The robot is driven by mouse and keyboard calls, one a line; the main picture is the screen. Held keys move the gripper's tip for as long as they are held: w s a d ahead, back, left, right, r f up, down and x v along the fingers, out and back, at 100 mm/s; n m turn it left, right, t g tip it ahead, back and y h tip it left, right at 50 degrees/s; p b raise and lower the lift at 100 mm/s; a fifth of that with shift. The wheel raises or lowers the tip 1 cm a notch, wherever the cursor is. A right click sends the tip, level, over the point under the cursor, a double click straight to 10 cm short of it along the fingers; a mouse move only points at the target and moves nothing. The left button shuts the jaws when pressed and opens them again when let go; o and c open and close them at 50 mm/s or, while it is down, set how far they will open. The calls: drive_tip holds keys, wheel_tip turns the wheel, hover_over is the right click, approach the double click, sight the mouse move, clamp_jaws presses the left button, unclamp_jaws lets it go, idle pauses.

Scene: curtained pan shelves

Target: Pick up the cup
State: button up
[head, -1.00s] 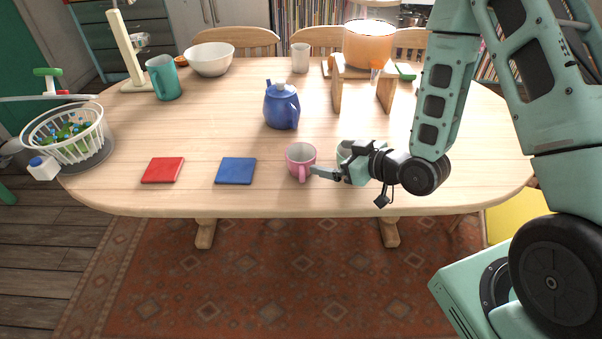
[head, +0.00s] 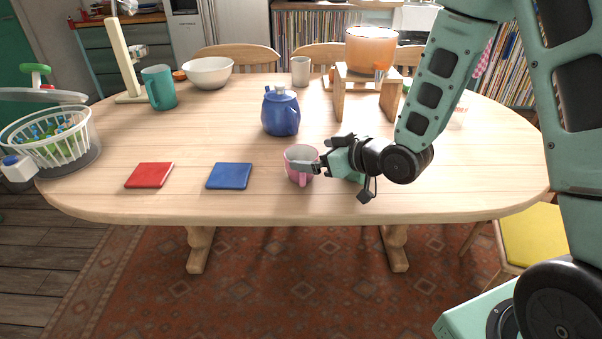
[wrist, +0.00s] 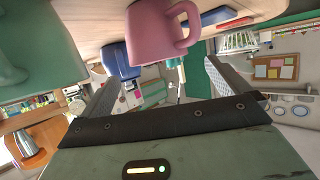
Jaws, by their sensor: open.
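A pink cup (head: 296,153) stands upright near the front edge of the table, its handle toward me. It also shows in the wrist view (wrist: 150,38), at the top, just beyond the jaws. My gripper (head: 313,154) comes in from the right, low over the table, open and empty. One finger overlaps the cup's front in the head view; I cannot tell whether it touches. In the wrist view my fingers (wrist: 168,88) are spread apart. A pale green cup (head: 356,179) stands to the right, mostly hidden behind my gripper; it fills the left of the wrist view (wrist: 35,50).
A blue teapot (head: 281,113) stands behind the pink cup. Blue (head: 229,176) and red (head: 149,175) coasters lie to the left. A wooden stand (head: 345,97) holds an orange pot (head: 370,48). A white basket (head: 55,140) is far left. The middle-left of the table is clear.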

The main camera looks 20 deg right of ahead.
sight(291, 154)
drive_tip(key=shift+f+x, duration=0.1)
drive_tip(key=shift+x, duration=1.3)
drive_tip(key=shift+f+x, duration=0.15)
drive_tip(key=shift+x, duration=1.3)
drive_tip(key=shift+s+d, duration=0.1)
drive_tip(key=c, duration=1.1)
